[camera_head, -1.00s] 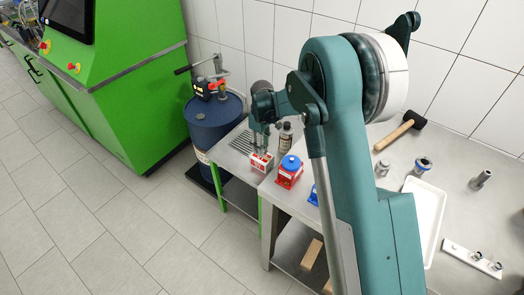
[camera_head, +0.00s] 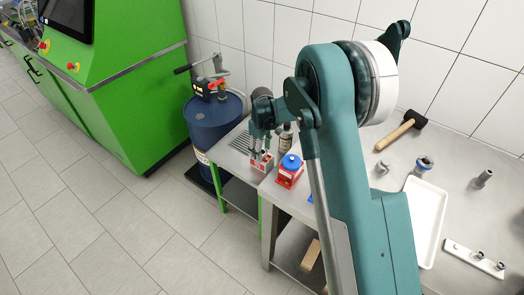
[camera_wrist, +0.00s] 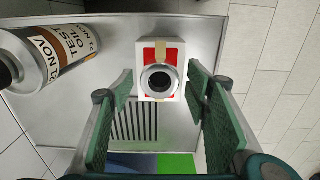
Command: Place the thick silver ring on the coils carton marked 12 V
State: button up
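The thick silver ring (camera_wrist: 159,82) shows in the wrist view lying flat on top of a red and white carton (camera_wrist: 144,53), towards its lower edge in the picture. The carton also shows in the head view (camera_head: 261,167) on the small steel table; I cannot read a 12 V mark on it. My gripper (camera_wrist: 162,80) is open, its green-padded fingers on both sides of the ring with a gap on each side. In the head view my gripper (camera_head: 262,154) is right over the carton and partly hides the ring.
A test oil bottle (camera_wrist: 50,50) stands beside the carton, upright in the head view (camera_head: 286,137). A red box with a blue top (camera_head: 290,171) is close on the right. Slots (camera_wrist: 135,122) cut the small table's top. A blue drum (camera_head: 212,125) stands left.

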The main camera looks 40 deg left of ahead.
jog(key=shift+r, duration=0.1)
notch_tip(320, 180, up, 12)
jog(key=p, duration=0.2)
dwell(0.7)
dwell(0.6)
